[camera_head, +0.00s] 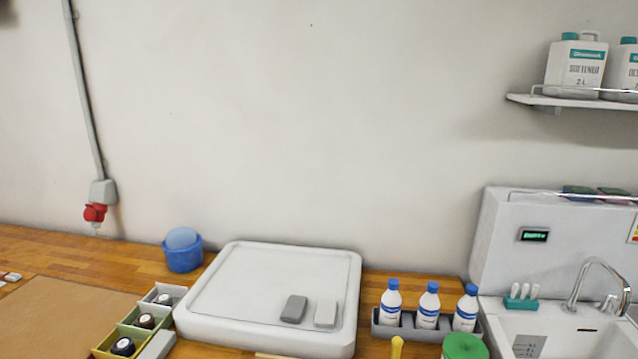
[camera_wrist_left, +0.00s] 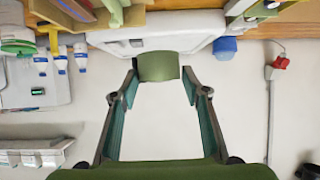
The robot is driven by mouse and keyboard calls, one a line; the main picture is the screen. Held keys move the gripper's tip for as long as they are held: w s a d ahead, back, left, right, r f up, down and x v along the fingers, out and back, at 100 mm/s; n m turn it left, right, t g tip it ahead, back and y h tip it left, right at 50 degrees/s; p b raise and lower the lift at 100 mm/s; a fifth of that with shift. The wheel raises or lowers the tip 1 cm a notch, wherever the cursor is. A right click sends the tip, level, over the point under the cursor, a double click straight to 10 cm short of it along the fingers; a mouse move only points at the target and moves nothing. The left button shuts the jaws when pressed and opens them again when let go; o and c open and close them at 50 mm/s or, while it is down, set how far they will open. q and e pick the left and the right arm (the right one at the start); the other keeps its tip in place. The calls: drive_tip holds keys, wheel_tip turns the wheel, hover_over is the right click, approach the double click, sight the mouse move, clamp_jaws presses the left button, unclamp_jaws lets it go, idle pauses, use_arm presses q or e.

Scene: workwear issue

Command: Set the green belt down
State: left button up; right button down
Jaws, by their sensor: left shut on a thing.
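My left gripper (camera_wrist_left: 158,72) shows only in the left wrist view, its two teal-lined fingers reaching toward the white tray. An olive-green piece, which looks like the green belt (camera_wrist_left: 158,67), sits between the fingertips, and the gripper is shut on it. A wide olive-green band crosses the bottom of that view, close to the camera; I cannot tell whether it is part of the belt. The head view shows neither gripper and no belt. My right gripper is not in view.
A white tray (camera_head: 200,312) on the wooden counter holds a grey and a white block; its left part is clear. Around it are a blue bucket (camera_head: 183,255), small bins (camera_head: 128,330), bottles in a grey rack (camera_head: 403,328), a green round item (camera_head: 463,346) and a sink (camera_head: 560,338).

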use_arm(q)
drive_tip(key=s+d+r+m+g+h, duration=0.4)
drive_tip(key=s+r+m+h, duration=0.2)
drive_tip(key=m+h, duration=0.2)
drive_tip(key=shift+s+r+m+g+h, duration=0.3)
drive_tip(key=shift+s+m+g, duration=0.1)
drive_tip(key=shift+m, duration=0.4)
drive_tip(key=shift+w+f, duration=0.1)
